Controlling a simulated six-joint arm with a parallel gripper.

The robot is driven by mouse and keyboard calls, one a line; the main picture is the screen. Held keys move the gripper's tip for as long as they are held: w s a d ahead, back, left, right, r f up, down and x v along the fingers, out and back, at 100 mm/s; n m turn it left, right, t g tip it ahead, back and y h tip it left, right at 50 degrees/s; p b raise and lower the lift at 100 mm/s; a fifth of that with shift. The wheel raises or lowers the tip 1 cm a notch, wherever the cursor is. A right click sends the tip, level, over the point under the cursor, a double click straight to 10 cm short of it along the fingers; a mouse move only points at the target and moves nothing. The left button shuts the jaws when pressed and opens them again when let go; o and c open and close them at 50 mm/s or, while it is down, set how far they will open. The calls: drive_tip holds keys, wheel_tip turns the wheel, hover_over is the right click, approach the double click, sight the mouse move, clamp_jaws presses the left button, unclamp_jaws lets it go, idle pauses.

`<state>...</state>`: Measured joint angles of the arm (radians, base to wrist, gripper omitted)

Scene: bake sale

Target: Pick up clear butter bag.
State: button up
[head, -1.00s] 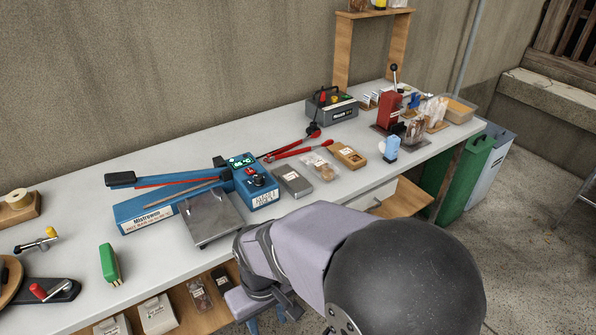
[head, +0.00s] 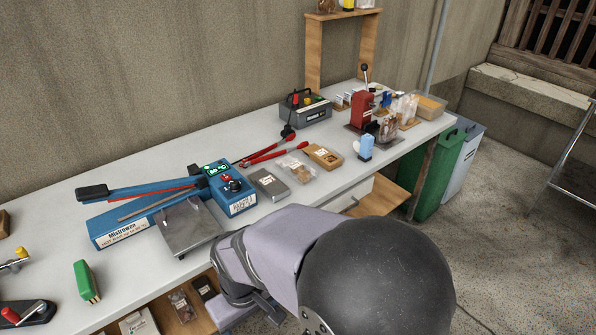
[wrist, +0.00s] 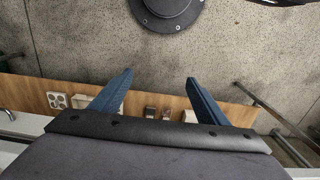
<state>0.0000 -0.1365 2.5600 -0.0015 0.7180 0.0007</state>
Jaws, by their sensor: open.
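A clear bag with brownish contents (head: 297,168) lies on the table between a grey packet and a brown box. Another clear bag with dark contents (head: 182,307) is on the shelf under the table. I cannot tell which of the clear bags is the butter one, as the labels are too small to read. My gripper (wrist: 159,76) is open and empty in the wrist view, its two blue fingers apart over the shelf and floor. In the head view my own arm hides most of it, below the table's front edge.
A blue sealer (head: 150,212) with a metal plate, a grey packet (head: 270,184), a brown box (head: 325,157) and a light blue bottle (head: 366,148) stand on the table. A red press (head: 362,110) is farther back. Green bin (head: 437,172) at the right end.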

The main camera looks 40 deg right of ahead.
drive_tip(key=w+d+r+t+p, duration=0.15)
drive_tip(key=w+d+r, duration=0.25)
drive_tip(key=w+d, duration=0.4)
drive_tip(key=w+d+r+p, duration=0.35)
drive_tip(key=w+d, duration=0.25)
drive_tip(key=w, duration=0.4)
drive_tip(key=shift+t+y, duration=0.4)
drive_tip(key=shift+t, duration=0.45)
drive_tip(key=w+d+r, duration=0.1)
drive_tip(key=d, duration=0.3)
drive_tip(key=w+d+r+p, duration=0.1)
drive_tip(key=w+d, duration=0.1)
drive_tip(key=d, duration=0.2)
drive_tip(key=w+d+r+p, duration=0.1)
drive_tip(key=w+d, duration=0.1)
drive_tip(key=d, duration=0.2)
drive_tip(key=shift+d+r, duration=0.1)
drive_tip(key=shift+r, duration=0.05)
drive_tip(key=t+p, duration=0.1)
approach(308, 174)
drive_tip(key=f, duration=0.1)
drive_tip(key=shift+n+h, duration=0.3)
drive_tip(key=shift+p+x, duration=1.45)
drive_tip(key=shift+x, duration=2.45)
drive_tip(key=shift+w+r, duration=0.15)
drive_tip(key=shift+w, duration=0.05)
drive_tip(key=c, duration=0.8)
